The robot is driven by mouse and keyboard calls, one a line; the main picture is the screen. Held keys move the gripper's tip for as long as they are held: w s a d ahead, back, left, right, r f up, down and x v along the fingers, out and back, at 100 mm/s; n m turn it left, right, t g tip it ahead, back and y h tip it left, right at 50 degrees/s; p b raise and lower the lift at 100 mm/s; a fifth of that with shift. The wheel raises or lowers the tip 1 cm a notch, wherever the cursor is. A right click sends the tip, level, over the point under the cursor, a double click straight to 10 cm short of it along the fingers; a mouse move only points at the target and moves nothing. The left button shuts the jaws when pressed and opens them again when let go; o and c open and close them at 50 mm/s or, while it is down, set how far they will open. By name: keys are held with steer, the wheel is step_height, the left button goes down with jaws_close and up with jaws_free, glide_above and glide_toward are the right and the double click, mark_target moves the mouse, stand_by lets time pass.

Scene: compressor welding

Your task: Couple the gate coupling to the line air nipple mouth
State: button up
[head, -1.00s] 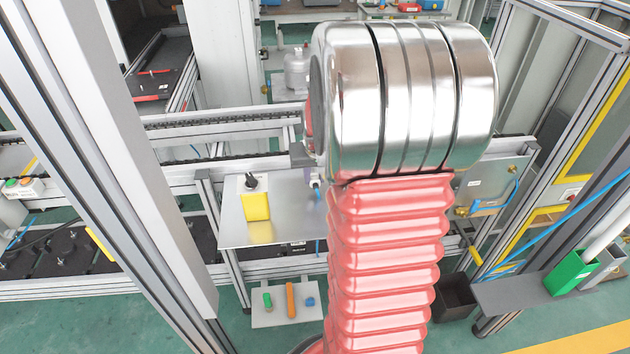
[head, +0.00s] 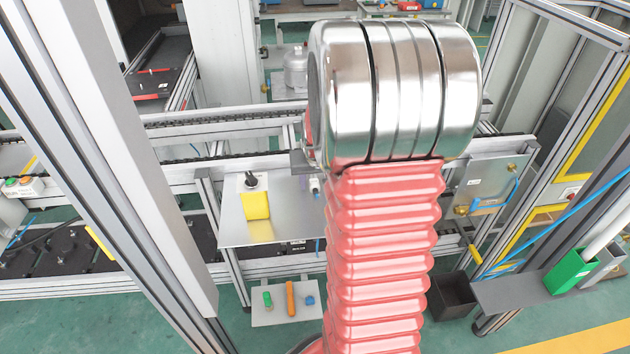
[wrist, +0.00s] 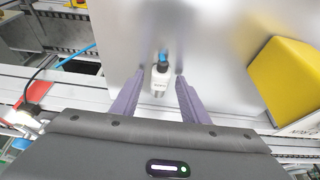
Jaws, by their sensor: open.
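In the wrist view a small white-and-dark coupling with a label (wrist: 160,81), which I take for the gate coupling, stands at a grey metal plate; a blue part shows at its far end. My gripper (wrist: 160,74) is open, its two purple fingers on either side of the coupling, with gaps visible. In the head view my arm hides most of the gripper; the coupling (head: 315,186) shows as a small light piece left of the arm. A panel (head: 488,190) with brass fittings and a blue hose stands at right; I cannot tell which fitting is the line air nipple.
A yellow block with a black knob (head: 256,205) stands on the plate (head: 285,232), left of the coupling. A lower shelf (head: 285,314) holds small green, orange and blue items. A black bin (head: 453,297) and a green box (head: 570,272) are at right. Frame posts flank the arm.

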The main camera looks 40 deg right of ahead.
steer(key=shift+r, duration=0.1)
steer(key=v, duration=1.3)
steer(key=shift+r, duration=0.35)
steer(key=shift+s, duration=0.1)
steer(key=s+a+r+n+t+y, duration=0.1)
steer(key=s+a+n, duration=0.2)
steer(key=a, duration=1.1)
steer(key=s+a+r+n+t+y, duration=0.1)
steer(key=s+a+r+n, duration=0.1)
steer(key=s+a, duration=0.6)
steer(key=a+n, duration=0.1)
steer(key=a, duration=0.5)
steer(key=shift+s+r+n+y, duration=0.3)
steer(key=shift+s+n, duration=0.05)
steer(key=shift+n, duration=0.05)
steer(key=shift+a, duration=0.1)
steer(key=shift+c, duration=0.2)
